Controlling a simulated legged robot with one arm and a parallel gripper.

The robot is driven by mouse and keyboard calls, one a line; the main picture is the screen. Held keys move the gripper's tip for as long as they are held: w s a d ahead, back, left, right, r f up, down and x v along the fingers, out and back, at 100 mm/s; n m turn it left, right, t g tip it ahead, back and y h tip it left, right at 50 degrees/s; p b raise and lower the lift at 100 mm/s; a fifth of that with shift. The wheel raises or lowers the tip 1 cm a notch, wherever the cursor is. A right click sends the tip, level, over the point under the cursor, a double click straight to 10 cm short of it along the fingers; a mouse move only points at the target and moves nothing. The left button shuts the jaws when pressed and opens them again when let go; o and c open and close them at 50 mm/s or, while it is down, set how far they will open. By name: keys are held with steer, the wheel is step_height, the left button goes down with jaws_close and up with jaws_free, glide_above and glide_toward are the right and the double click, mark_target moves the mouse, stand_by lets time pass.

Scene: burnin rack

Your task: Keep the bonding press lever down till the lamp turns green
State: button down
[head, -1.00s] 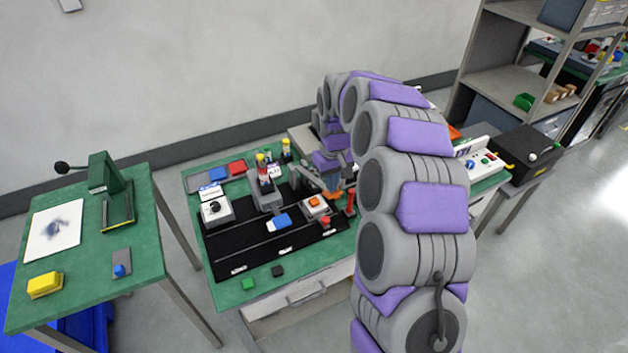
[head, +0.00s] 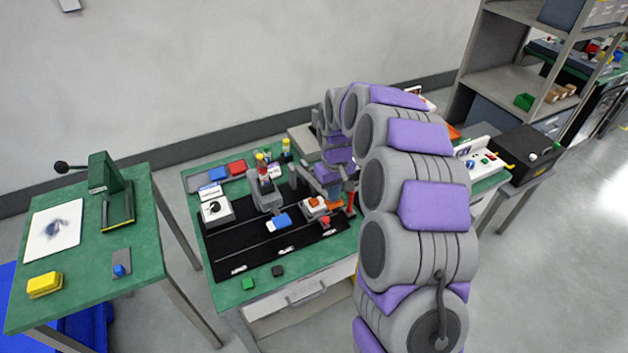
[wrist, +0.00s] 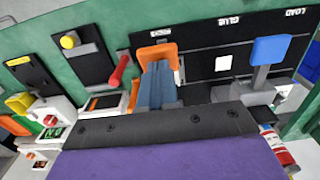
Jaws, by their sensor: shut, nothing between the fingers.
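The third station on the black mat has an orange-topped press lever (head: 314,203), which also shows in the wrist view (wrist: 146,52) as an orange pad. In the wrist view my gripper (wrist: 157,66) is shut and empty, its blue-grey fingers overlapping the middle of the orange pad. I cannot tell how hard they touch or how far the lever is down. A red knob (head: 325,221) stands just in front of this station. I cannot make out which light is the press lamp or a green glow on it.
A grey station with a blue lever pad (head: 279,221) stands to the left, and it also shows in the wrist view (wrist: 270,48). A red upright handle (head: 350,203) stands close on the right. The front strip of the green bench (head: 312,263) is mostly clear.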

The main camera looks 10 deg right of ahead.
mark_target(335, 206)
steer(key=shift+s+f, duration=0.15)
steer(key=shift+f, duration=0.4)
steer(key=shift+s+d+f, duration=0.1)
steer(key=shift+s+f, duration=0.15)
steer(key=shift+f, duration=0.55)
steer(key=shift+s+d+f, duration=0.1)
steer(key=shift+s+f, duration=0.1)
steer(key=shift+f, duration=0.75)
steer(key=shift+s+f, duration=0.1)
steer(key=shift+f, duration=1.6)
steer(key=shift+s+f, duration=0.1)
steer(key=shift+f, duration=0.05)
stand_by(1.9)
